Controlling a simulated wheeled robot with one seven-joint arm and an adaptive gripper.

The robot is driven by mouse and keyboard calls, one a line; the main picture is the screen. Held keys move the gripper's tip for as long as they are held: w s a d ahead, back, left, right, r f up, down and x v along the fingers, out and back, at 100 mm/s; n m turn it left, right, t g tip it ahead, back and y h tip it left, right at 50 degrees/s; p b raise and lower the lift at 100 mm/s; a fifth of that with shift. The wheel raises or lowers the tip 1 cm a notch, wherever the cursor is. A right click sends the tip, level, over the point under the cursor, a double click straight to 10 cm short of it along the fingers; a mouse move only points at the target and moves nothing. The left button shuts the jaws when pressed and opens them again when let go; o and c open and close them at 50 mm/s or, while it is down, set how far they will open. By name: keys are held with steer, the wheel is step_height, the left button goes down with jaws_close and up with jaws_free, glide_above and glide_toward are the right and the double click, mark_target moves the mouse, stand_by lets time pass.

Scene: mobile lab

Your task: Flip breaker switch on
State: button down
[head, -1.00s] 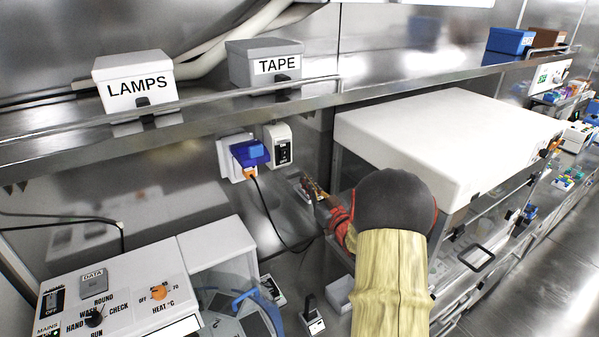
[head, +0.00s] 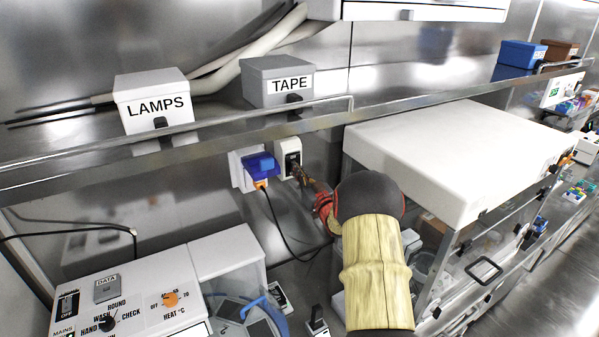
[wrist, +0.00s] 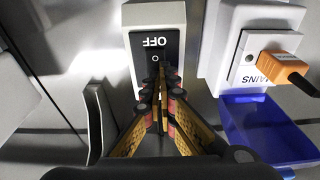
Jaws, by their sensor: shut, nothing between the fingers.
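The breaker (head: 289,158) is a small white box with a black face on the back wall, under the shelf. In the wrist view the breaker (wrist: 155,18) appears upside down, with "OFF" and a small circle readable on its black face. My gripper (head: 300,176) is shut and empty, with its fingertips at the breaker's face. In the wrist view my gripper (wrist: 160,82) covers the part of the face beyond the circle, so the switch lever is hidden. I cannot tell whether the fingertips touch it.
A socket with a blue cover (head: 262,165) and an orange plug (head: 260,185) with a black cable sits just left of the breaker. The shelf edge (head: 220,138) runs above. A white-topped cabinet (head: 450,150) stands close on the right.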

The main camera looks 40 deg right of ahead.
steer(key=shift+w+r+g+y+p, duration=0.2)
steer(key=shift+r+g+p, duration=0.25)
steer(key=shift+g+p, duration=0.15)
steer(key=shift+w+r+g+y+p, duration=0.2)
steer(key=shift+r+g+p, duration=0.25)
steer(key=shift+g+p, duration=0.15)
steer(key=shift+w+d+f+g+p, duration=0.1)
steer(key=shift+f+g+p, duration=0.1)
steer(key=shift+g+p, duration=0.2)
steer(key=shift+f, duration=0.1)
